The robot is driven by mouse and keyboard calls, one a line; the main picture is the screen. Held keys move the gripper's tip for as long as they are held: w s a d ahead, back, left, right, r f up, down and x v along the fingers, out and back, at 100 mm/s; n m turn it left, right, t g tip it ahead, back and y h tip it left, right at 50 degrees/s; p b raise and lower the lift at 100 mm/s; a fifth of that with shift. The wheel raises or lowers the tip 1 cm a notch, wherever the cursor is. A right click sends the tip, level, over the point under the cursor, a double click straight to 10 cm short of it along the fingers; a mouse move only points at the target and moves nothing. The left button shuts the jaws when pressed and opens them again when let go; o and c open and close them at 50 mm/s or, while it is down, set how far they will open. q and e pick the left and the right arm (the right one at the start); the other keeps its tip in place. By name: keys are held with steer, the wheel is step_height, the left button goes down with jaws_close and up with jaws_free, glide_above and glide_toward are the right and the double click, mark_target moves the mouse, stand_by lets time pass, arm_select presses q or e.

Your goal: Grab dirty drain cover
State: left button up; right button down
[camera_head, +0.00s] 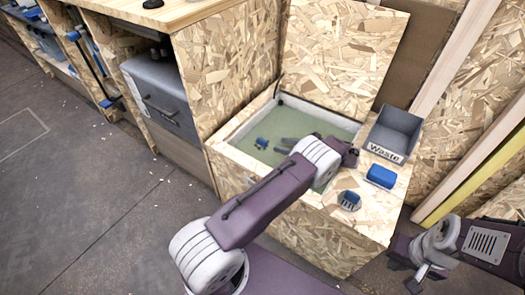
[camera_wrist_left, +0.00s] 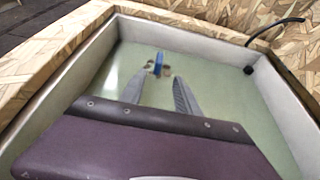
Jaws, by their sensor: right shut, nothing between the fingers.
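A small blue piece, apparently the drain cover (camera_head: 262,143), sits on the green floor of the sink basin (camera_head: 240,148). In the left wrist view the drain cover (camera_wrist_left: 159,62) shows as an upright blue part with small brownish round shapes beside it. Whether it is dirty is too small to tell. My left gripper (camera_head: 283,144) is inside the basin, to the right of the cover. In the left wrist view its two grey fingers (camera_wrist_left: 159,82) are apart and empty, with the cover beyond their tips. My right gripper (camera_head: 420,278) is shut and empty at the lower right, outside the basin.
A grey bin labelled Waste (camera_head: 398,122) stands on the wooden top right of the basin. A blue block (camera_head: 381,176) and a blue-and-dark cup (camera_head: 349,200) are nearby. The raised wooden lid (camera_head: 340,50) stands behind. Basin walls (camera_wrist_left: 75,85) surround my left gripper.

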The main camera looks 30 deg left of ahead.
mark_target(265, 141)
arm_select(q)
steer(key=b+x, duration=0.2)
steer(key=x, duration=0.1)
steer(key=shift+a+f, duration=0.25)
steer(key=shift+a, duration=0.2)
steer(key=b+x, duration=0.3)
steer(key=x, duration=0.1)
steer(key=shift+s+a, duration=0.1)
steer(key=shift+s, duration=0.1)
steer(key=shift+a, duration=0.35)
steer(key=shift+w+a+r, duration=0.1)
jaws_close()
